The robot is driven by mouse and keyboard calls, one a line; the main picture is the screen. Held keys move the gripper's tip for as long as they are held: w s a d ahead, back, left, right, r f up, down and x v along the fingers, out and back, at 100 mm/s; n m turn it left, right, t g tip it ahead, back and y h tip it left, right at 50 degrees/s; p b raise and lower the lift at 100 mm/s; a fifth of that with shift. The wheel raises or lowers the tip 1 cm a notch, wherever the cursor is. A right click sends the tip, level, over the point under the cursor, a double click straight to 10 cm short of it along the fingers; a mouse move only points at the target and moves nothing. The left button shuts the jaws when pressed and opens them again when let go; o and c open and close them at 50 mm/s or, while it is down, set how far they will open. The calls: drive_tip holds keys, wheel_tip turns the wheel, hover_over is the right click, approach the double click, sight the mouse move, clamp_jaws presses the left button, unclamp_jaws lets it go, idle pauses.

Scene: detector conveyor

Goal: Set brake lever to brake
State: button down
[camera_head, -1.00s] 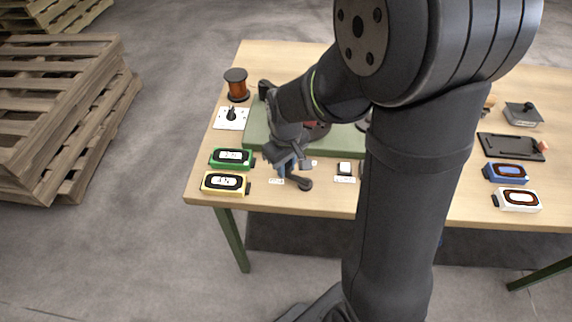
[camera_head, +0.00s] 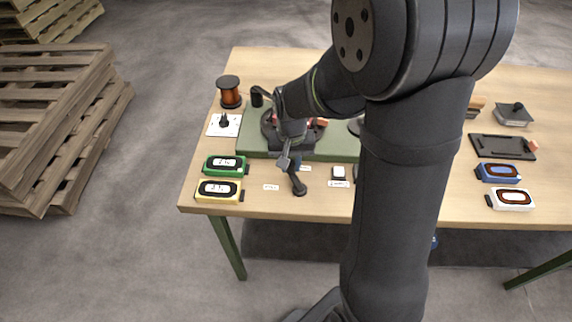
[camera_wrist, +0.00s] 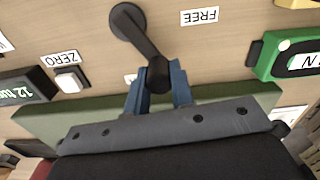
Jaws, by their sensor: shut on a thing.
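The brake lever (camera_head: 299,187) is a black bar on a round pivot near the table's front edge. In the wrist view the lever (camera_wrist: 140,38) runs from its pivot at the top to a knob between my blue fingers. My gripper (camera_head: 288,164) is shut on that knob; it also shows in the wrist view (camera_wrist: 160,82). In the head view the lever points back and slightly left from its pivot. A FREE label (camera_wrist: 199,17) lies to one side of the lever. Another label (camera_wrist: 130,78), mostly hidden by a finger, lies near the knob; I cannot read it.
A green base (camera_head: 330,148) with mounted parts lies just behind the lever. A green meter (camera_head: 225,166) and a yellow meter (camera_head: 219,191) sit to the left. A ZERO button (camera_wrist: 70,80) is nearby. A copper spool (camera_head: 229,92) stands at the back left.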

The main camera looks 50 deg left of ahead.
drive_tip(key=shift+w+d+m, duration=0.2)
drive_tip(key=shift+w+m, duration=0.25)
drive_tip(key=shift+m, duration=0.55)
drive_tip(key=shift+w+d+m, duration=0.2)
drive_tip(key=shift+w+m, duration=0.25)
drive_tip(key=shift+m, duration=0.55)
drive_tip(key=c, duration=1.2)
unclamp_jaws()
drive_tip(key=shift+c, duration=0.2)
drive_tip(key=shift+r, duration=0.15)
wheel_tip(320, 180, up, 17)
wheel_tip(320, 180, down, 17)
drive_tip(key=shift+f, duration=0.15)
